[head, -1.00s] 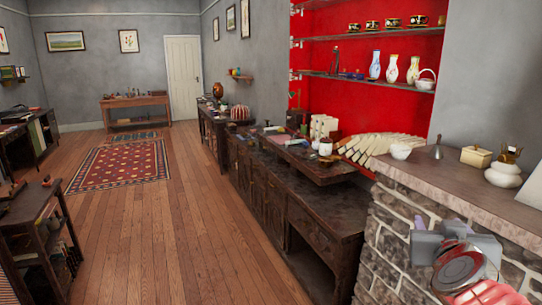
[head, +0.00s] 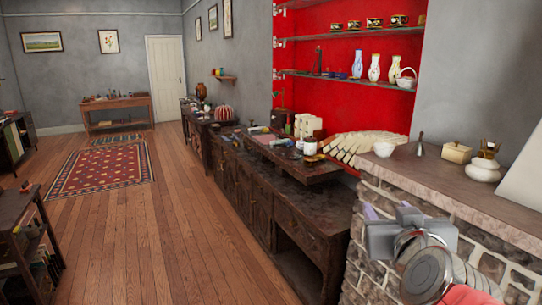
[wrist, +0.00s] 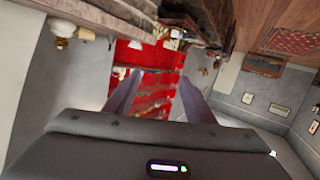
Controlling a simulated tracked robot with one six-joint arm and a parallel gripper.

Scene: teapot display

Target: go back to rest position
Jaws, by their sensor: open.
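My gripper (head: 384,212) shows at the lower right of the head view, in front of the stone ledge, with part of my arm behind it. In the wrist view my gripper (wrist: 157,85) has its two fingers spread apart, with nothing between them but the distant red alcove. The wrist picture is turned well over on its side, with floor and rug at the upper right. My gripper holds nothing and appears clear of the ledge, though the exact gap cannot be told.
The stone ledge (head: 440,178) bears a white bowl (head: 384,149), a metal funnel shape (head: 420,146), a box (head: 456,152) and a white pot (head: 483,170). A dark cabinet (head: 262,188) runs along the wall. The wooden floor (head: 170,220) is open.

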